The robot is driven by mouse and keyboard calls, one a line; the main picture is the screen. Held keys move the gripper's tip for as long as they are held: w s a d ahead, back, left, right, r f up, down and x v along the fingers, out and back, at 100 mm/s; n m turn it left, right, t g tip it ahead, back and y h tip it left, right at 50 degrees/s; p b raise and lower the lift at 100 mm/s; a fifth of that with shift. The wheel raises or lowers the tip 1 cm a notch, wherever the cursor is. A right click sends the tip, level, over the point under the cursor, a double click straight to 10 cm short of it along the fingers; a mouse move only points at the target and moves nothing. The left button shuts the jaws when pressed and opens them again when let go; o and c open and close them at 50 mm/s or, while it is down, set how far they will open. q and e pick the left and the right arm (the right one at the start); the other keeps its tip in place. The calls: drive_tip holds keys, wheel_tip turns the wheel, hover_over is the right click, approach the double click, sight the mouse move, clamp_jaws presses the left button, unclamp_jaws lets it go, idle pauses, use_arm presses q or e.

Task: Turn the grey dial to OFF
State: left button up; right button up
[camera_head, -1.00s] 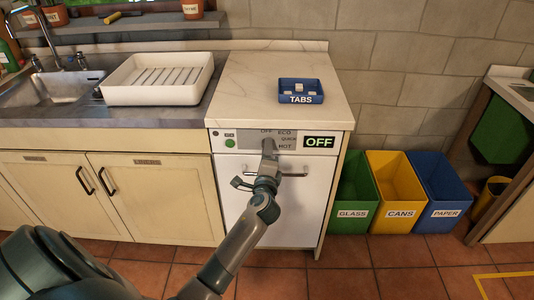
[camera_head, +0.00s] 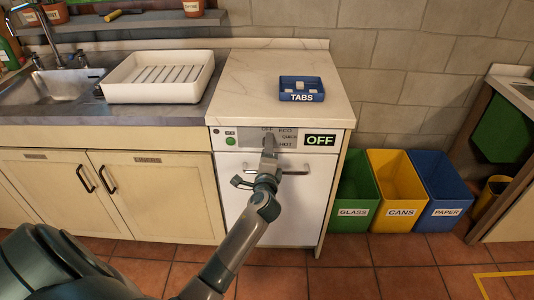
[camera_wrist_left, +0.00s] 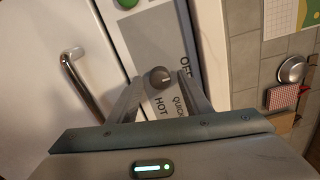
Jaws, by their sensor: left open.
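The grey dial (camera_wrist_left: 159,77) sits on the washer-like machine's grey control panel (camera_head: 285,137), which is marked OFF, ECO, QUICK and HOT. In the head view my left gripper (camera_head: 269,144) is in front of the dial and mostly hides it. In the left wrist view my left gripper (camera_wrist_left: 160,80) is open, with one finger on each side of the dial; I cannot tell whether they touch it. Which mark the dial points at is not clear. A display (camera_head: 320,140) on the panel reads OFF. My right gripper is not in view.
A green button (camera_head: 231,141) is left of the dial. A door handle (camera_head: 282,171) lies just below. A blue TABS tray (camera_head: 301,97) stands on the counter. GLASS, CANS and PAPER bins stand to the right on the floor.

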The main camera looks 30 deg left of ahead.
use_arm(q)
drive_tip(key=shift+s, duration=0.1)
drive_tip(key=b+v, duration=0.1)
drive_tip(key=v, duration=1.6)
drive_tip(key=shift+s, duration=0.15)
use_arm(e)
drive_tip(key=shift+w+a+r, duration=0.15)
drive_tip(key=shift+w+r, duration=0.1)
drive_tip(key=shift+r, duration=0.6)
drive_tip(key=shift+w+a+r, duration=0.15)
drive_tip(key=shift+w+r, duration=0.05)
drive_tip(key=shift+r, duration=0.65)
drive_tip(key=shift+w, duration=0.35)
